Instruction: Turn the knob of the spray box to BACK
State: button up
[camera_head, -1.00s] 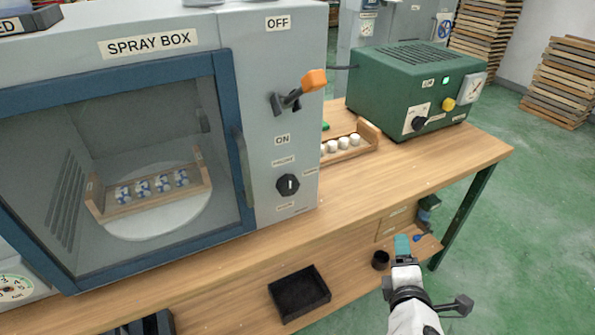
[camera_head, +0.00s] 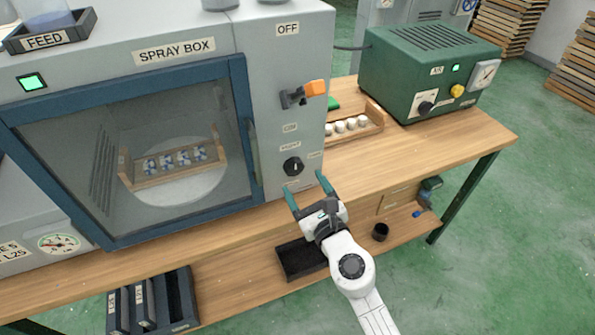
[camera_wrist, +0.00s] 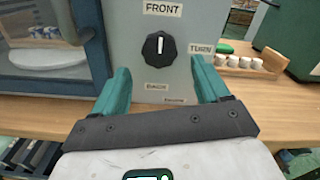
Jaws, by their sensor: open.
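The spray box (camera_head: 180,85) is a grey cabinet with a blue-framed glass door. Its black knob (camera_head: 292,167) sits low on the right front panel. In the wrist view the knob (camera_wrist: 159,47) has a white mark that stands upright, toward the FRONT label (camera_wrist: 162,8). A TURN label (camera_wrist: 201,48) is at its right. A small label (camera_wrist: 157,87) below the knob is too blurred to read surely. My gripper (camera_head: 306,188) is open and empty, just in front of the panel and below the knob. Its two teal fingers are apart, and the knob shows between and beyond them.
An orange-tipped lever (camera_head: 314,88) juts from the panel above the knob. The door handle (camera_head: 254,150) is to the left. A wooden rack with white pieces (camera_head: 370,117) and a green air unit (camera_head: 425,75) stand to the right. The bench front right is clear.

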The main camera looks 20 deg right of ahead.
aim_at(296, 171)
jog(key=shift+w, duration=2.55)
jog(key=shift+c, duration=0.3)
jog(key=c, duration=1)
